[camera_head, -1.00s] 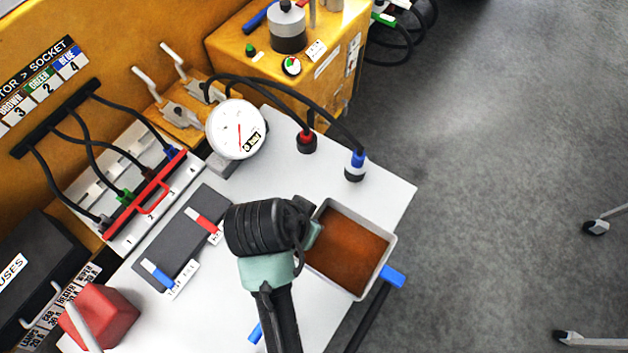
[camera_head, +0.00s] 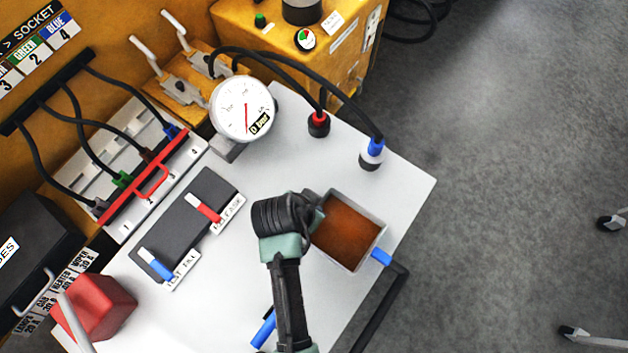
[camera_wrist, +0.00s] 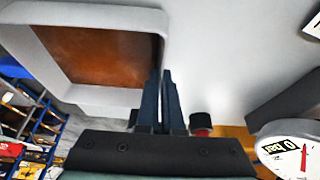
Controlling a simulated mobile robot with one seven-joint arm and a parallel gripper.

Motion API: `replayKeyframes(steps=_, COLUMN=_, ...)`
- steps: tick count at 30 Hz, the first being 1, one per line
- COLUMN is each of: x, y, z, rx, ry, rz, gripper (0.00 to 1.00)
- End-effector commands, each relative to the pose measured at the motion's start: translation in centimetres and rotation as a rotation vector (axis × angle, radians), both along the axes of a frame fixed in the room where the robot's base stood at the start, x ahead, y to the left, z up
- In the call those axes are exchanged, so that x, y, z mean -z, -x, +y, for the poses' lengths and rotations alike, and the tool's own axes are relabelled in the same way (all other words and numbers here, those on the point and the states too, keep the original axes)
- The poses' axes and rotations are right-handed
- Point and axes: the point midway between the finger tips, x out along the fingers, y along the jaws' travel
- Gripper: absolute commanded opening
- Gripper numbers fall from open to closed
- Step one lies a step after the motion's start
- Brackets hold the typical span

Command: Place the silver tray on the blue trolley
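The silver tray (camera_head: 383,234) has a pale grey rim and a rusty brown inside. It is level over the right front part of a white top (camera_head: 410,190) with blue fittings (camera_head: 381,257) on its handle bar; this seems to be the trolley, its frame hidden. My gripper (camera_head: 317,213) is at the tray's left side. In the wrist view my gripper (camera_wrist: 161,78) is shut with its dark fingers on either side of the silver tray's wall (camera_wrist: 163,45). I cannot tell whether the tray's bottom touches the white top.
A round gauge (camera_head: 242,109), a red-collared plug (camera_head: 319,124) and a blue-collared plug (camera_head: 371,154) stand behind the tray. A dark plate with levers (camera_head: 190,225) lies left. A red block (camera_head: 100,305) is front left. Grey floor (camera_head: 500,200) is open to the right.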

Motion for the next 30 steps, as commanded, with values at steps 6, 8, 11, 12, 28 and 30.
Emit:
replayKeyframes(steps=6, x=0.61, y=-0.08, z=-0.02, rx=0.000, ry=0.001, rz=-0.003, gripper=0.00)
replayKeyframes(steps=8, x=0.60, y=-0.08, z=-0.01, rx=0.000, ry=0.001, rz=-0.003, gripper=0.00)
replayKeyframes(steps=11, x=0.72, y=-0.07, z=-0.01, rx=0.000, ry=0.000, rz=-0.002, gripper=0.00)
replayKeyframes(steps=12, x=0.87, y=-0.06, z=-0.01, rx=0.000, ry=0.000, rz=-0.002, gripper=0.00)
replayKeyframes(steps=28, x=0.65, y=-0.04, z=0.00, rx=0.000, ry=0.000, rz=-0.001, gripper=0.33)
replayKeyframes(steps=30, x=0.28, y=0.03, z=0.09, rx=-0.001, ry=-0.001, rz=-0.002, gripper=0.33)
